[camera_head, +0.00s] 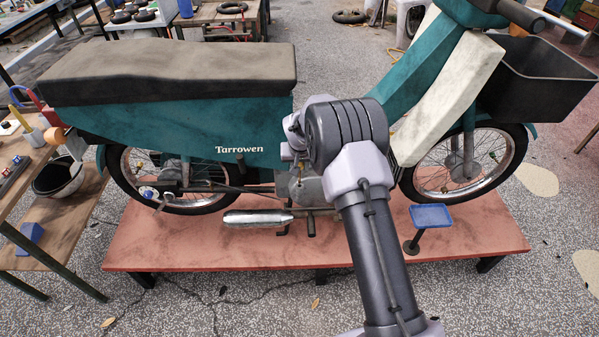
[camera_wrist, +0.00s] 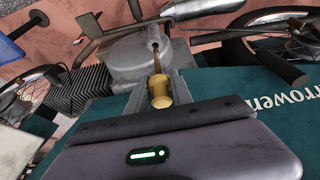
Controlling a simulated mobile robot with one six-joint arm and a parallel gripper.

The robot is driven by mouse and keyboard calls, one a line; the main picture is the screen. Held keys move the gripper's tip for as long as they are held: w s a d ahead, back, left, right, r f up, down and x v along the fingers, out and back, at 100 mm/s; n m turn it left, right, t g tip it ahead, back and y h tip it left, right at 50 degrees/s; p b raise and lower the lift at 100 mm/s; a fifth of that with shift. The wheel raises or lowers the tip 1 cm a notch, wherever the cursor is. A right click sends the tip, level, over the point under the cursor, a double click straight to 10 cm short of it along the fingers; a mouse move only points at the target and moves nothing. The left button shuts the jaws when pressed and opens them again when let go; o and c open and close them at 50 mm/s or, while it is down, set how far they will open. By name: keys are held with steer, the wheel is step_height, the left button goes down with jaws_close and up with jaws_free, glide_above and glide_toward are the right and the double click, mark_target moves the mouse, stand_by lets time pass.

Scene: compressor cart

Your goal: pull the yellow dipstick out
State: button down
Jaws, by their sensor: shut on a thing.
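The yellow dipstick (camera_wrist: 160,92) shows in the wrist view, its gold knob between the jaws of my gripper (camera_wrist: 160,100). My gripper is shut on it. A thin brownish shaft runs from the knob to the grey filler neck (camera_wrist: 153,42) on the engine. A length of shaft shows between knob and neck; I cannot tell how much is still inside.
The teal moped (camera_head: 190,130) with a dark seat (camera_head: 170,72) stands on a red platform (camera_head: 180,245). A blue pedal-like plate (camera_head: 431,216) on a stem stands at the platform's right. A wooden workbench (camera_head: 20,165) is at the left. The speckled floor in front is mostly clear.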

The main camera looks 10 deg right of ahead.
steer(key=shift+r+p, duration=2.75)
steer(key=shift+r, duration=2.45)
steer(key=shift+r, duration=0.1)
